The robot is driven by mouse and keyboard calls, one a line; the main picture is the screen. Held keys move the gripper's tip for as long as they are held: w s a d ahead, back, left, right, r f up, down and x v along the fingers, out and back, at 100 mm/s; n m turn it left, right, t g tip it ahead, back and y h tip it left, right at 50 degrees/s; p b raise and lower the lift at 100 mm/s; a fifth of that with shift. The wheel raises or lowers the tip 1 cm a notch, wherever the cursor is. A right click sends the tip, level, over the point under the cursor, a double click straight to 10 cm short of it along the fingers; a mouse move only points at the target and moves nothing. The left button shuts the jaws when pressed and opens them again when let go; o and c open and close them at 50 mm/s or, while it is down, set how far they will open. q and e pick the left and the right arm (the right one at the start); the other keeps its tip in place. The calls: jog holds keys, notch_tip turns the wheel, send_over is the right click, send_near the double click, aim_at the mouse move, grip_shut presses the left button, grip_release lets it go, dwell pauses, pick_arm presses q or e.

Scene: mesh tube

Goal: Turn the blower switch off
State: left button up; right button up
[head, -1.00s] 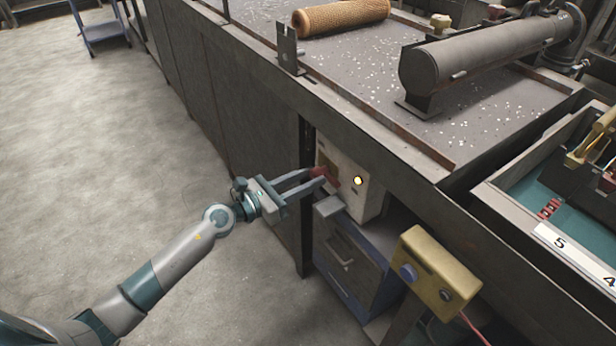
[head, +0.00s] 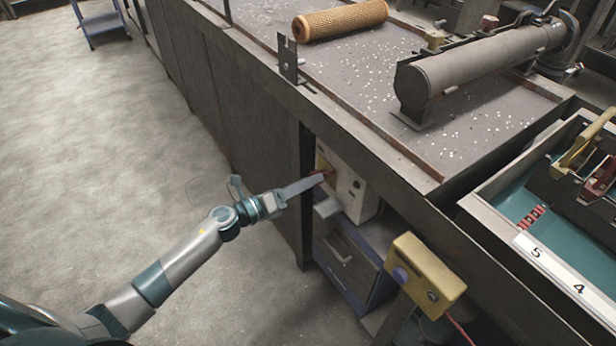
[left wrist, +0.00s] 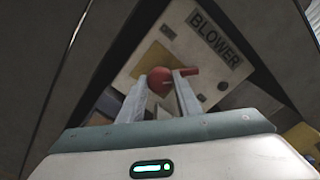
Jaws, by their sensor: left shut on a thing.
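The blower switch box (head: 352,197) is a pale box mounted under the bench edge. The left wrist view shows its face with a BLOWER label (left wrist: 215,38). Its red switch handle (left wrist: 160,78) is between my left gripper's (left wrist: 161,84) two fingers, with a red arm pointing right in that view. In the head view my left gripper (head: 322,176) reaches the box from the left, and its fingers overlap edge-on, hiding most of the red handle. The small lamp (head: 357,184) on the box looks unlit. My right gripper is out of view.
A yellow control box (head: 428,273) on a post stands to the right, near the blower box. A blue-grey drawer cabinet (head: 350,262) is below. The bench above bears a mesh tube (head: 340,20) and a grey cylinder (head: 480,62). Open floor lies left.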

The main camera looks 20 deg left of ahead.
pick_arm(q)
jog(key=shift+n+p, duration=2.45)
jog(key=shift+n, duration=1.85)
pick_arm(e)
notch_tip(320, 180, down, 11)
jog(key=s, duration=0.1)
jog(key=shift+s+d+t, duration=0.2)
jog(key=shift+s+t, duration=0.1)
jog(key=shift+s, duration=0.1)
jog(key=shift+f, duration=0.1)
pick_arm(q)
jog(key=o, duration=1.1)
jog(key=shift+c, duration=0.2)
jog(key=b+v, duration=0.2)
jog(key=v, duration=1.5)
jog(key=shift+a, duration=0.2)
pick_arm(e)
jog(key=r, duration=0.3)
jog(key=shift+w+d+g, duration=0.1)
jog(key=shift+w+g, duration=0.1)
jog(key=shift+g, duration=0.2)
